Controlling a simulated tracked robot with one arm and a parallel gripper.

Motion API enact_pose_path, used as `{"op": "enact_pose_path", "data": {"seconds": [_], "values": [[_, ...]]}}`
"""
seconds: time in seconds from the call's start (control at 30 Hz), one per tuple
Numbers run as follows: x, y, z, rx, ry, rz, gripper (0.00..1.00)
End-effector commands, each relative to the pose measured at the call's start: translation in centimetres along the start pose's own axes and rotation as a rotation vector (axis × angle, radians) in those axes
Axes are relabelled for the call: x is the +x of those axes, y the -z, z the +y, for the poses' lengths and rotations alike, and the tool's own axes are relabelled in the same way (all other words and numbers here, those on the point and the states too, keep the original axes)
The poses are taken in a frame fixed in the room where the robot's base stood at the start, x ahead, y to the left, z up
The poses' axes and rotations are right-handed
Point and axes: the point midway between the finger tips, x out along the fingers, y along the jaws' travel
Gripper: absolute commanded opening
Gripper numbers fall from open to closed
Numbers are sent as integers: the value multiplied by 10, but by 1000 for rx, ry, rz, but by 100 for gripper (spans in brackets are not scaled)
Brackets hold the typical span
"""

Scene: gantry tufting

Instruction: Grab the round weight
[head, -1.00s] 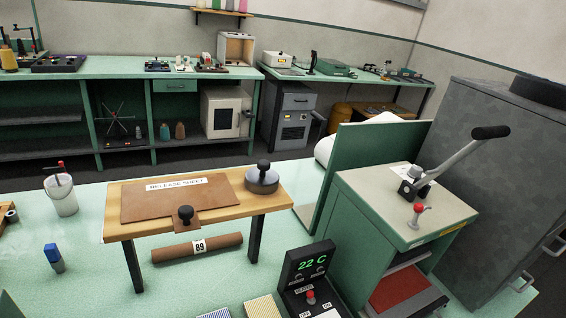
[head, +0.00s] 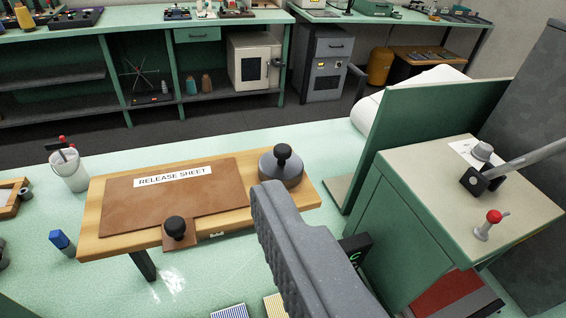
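The round weight (head: 279,172) is a grey disc with a black knob on top. It sits at the right end of a small wooden stand, beside the brown release sheet (head: 135,200). My gripper (head: 268,197) shows as a grey, ribbed shape rising from the lower middle. Its tip is just below the weight in the picture, with the weight's front edge close to it or slightly covered. I cannot tell how far apart they are. Only one side of the gripper shows clearly, so its opening is hidden.
The wooden stand (head: 97,218) is on the pale green table. A second black knob (head: 175,227) stands on the sheet's front tab. A green press (head: 400,215) with a lever is at the right. A white cup (head: 70,175) stands left. The table behind the stand is clear.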

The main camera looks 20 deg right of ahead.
Motion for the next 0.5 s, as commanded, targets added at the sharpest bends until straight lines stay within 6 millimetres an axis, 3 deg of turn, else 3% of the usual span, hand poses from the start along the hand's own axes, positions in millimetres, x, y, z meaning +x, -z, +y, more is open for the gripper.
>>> {"op": "enact_pose_path", "data": {"seconds": [0.17, 0.3, 0.4, 0.5], "values": [[64, -27, 75, -10, -59, -30, 85], [114, -71, 127, -31, -81, -36, 85], [137, -103, 147, -36, -67, -23, 85], [148, -127, 155, -27, -42, 5, 85]]}}
